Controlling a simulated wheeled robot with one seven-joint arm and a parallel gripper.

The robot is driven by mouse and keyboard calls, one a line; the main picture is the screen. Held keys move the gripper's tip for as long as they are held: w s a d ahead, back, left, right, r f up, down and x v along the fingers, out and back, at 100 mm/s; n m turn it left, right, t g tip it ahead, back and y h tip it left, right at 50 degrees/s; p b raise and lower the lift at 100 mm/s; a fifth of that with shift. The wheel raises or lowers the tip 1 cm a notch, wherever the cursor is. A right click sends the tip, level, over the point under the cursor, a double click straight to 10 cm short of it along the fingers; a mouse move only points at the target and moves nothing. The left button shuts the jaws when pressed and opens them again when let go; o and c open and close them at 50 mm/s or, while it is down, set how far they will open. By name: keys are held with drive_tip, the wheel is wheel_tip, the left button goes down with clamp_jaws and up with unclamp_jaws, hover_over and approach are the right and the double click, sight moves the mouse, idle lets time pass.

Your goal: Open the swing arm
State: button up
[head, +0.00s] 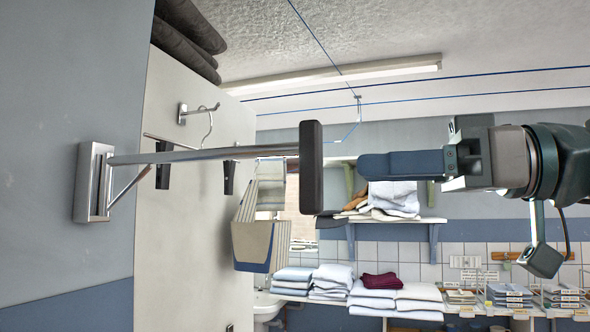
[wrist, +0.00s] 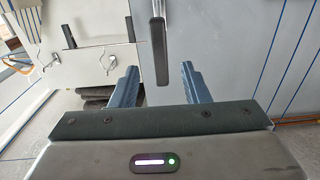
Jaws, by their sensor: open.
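The swing arm (head: 210,154) is a thin metal bar with a diagonal brace. It reaches out from a metal wall bracket (head: 93,182) at the left of the head view. A dark upright end piece (head: 311,168) is at its free end. In the wrist view, the end piece (wrist: 160,52) lies ahead and appears between the spread fingertips of my gripper (wrist: 160,70). Nothing is held.
A pale panel (head: 190,240) with hooks (head: 198,113) stands behind the bar. A striped cloth (head: 258,240) hangs behind and below the end piece. Folded linens (head: 375,291) lie along the back below a wall shelf (head: 400,221). The space around the fingers looks clear.

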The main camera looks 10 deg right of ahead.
sight(300, 173)
drive_tip(key=p+x, duration=0.1)
drive_tip(key=x, duration=0.9)
drive_tip(key=shift+f, duration=0.1)
drive_tip(key=shift+c, duration=0.3)
clamp_jaws()
drive_tip(key=shift+s, duration=0.1)
